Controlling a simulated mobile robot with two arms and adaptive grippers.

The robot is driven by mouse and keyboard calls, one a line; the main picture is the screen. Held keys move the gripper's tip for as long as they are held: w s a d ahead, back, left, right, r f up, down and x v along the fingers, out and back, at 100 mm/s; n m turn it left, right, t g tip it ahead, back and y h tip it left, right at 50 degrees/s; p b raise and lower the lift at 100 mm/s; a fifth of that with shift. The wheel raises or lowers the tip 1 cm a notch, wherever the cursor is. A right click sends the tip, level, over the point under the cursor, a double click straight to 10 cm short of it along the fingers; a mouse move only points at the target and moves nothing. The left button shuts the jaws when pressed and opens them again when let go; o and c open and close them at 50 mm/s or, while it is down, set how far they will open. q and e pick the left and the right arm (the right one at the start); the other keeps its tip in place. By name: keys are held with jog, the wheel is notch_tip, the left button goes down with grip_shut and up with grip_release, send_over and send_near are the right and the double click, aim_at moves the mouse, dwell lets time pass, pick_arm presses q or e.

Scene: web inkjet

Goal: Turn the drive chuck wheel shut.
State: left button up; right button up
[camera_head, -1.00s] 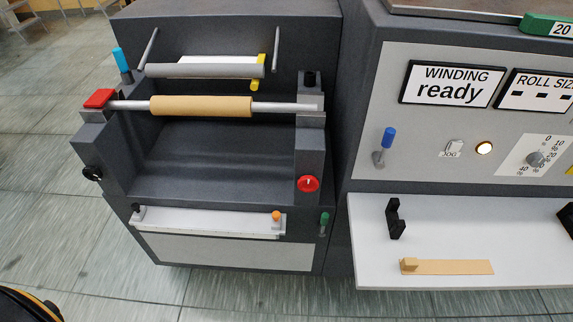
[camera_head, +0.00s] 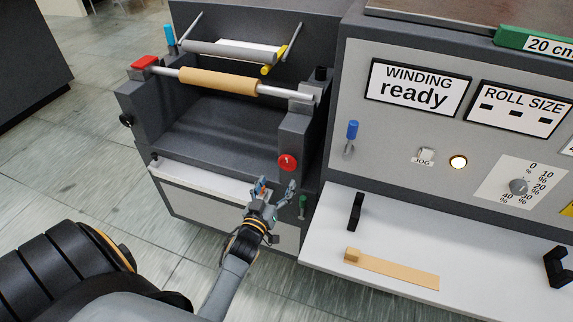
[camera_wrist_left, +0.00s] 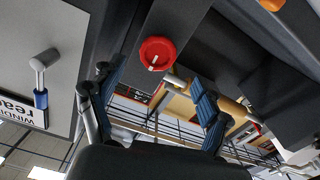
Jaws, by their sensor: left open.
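The drive chuck wheel, taken to be the red round knob (camera_head: 287,162) with a white mark, sits on the front of the right-hand roll stand. It also shows in the left wrist view (camera_wrist_left: 157,53), beyond the fingers. My left gripper (camera_head: 276,188) is open and empty, just below and slightly left of the red wheel, apart from it. In the wrist view its two blue-padded fingers (camera_wrist_left: 160,100) are spread wide with nothing between them. A tan roll on a shaft (camera_head: 215,82) lies across the stand above. My right gripper is not in view.
A green-topped lever (camera_head: 303,203) stands close right of my left gripper. The white shelf (camera_head: 400,238) juts out at right, holding a tan strip (camera_head: 395,270) and black brackets. A blue-handled lever (camera_head: 351,131) is on the panel. Open floor lies at left.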

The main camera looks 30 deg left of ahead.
aim_at(287, 166)
pick_arm(q)
jog(key=x, duration=0.7)
jog(key=shift+w+d, duration=0.1)
jog(key=shift+w, duration=0.65)
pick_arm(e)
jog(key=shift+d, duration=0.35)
pick_arm(q)
jog(key=c, duration=1.2)
